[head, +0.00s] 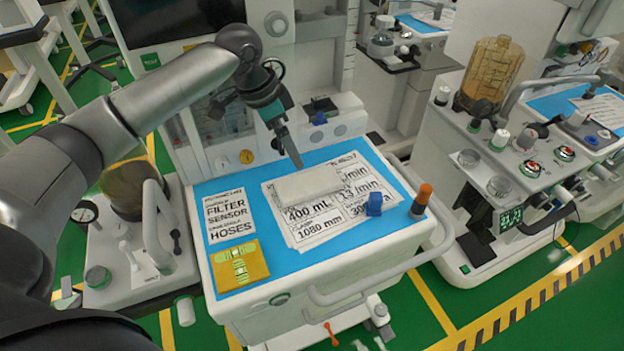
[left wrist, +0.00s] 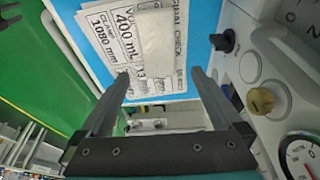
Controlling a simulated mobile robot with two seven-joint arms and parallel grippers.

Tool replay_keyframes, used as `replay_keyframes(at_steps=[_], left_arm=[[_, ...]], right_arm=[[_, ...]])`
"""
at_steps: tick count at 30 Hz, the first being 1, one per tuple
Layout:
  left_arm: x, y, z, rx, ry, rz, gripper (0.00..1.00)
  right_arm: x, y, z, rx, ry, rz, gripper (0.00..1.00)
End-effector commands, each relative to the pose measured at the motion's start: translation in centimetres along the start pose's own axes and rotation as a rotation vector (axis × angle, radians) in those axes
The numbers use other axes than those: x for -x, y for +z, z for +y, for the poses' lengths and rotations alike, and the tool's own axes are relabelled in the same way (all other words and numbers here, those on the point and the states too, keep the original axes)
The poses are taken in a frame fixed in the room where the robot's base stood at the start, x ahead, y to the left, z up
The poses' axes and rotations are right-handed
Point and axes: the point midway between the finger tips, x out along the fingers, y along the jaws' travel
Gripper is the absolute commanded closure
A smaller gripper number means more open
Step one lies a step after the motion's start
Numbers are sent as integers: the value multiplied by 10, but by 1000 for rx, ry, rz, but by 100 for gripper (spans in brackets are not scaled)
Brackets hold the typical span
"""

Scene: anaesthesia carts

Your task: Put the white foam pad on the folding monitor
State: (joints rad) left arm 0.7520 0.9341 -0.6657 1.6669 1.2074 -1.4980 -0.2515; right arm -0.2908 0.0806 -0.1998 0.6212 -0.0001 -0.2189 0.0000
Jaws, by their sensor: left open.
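The white foam pad (head: 307,186) lies flat on printed sheets on the blue top of the middle cart. In the left wrist view the pad (left wrist: 155,40) lies ahead of the fingertips, roughly centred between them. My left gripper (head: 294,158) is above the pad's far side, seen nearly edge-on in the head view. In the left wrist view the left gripper (left wrist: 160,76) is open, with nothing between its fingers. A dark screen (head: 165,17) in a white frame stands behind the cart; I cannot tell whether it is the folding monitor. My right gripper is not in view.
The blue cart top (head: 375,245) also bears a yellow card (head: 239,266), a blue clip (head: 375,203) and an orange-topped knob (head: 422,198). A white rail (head: 385,272) runs along its front. Another cart with an amber canister (head: 490,72) stands at right.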

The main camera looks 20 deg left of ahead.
Motion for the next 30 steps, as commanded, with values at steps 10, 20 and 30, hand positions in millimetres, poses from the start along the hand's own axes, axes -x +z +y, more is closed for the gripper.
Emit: replay_keyframes(at_steps=[10, 20, 30], left_arm=[[-66, 0, 1, -1, 0, 1, 0], [-99, 0, 4, -1, 2, -1, 0], [-124, -1, 4, -2, -1, 1, 0]], right_arm=[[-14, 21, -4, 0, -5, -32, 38], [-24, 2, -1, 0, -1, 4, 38], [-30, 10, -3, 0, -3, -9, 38]])
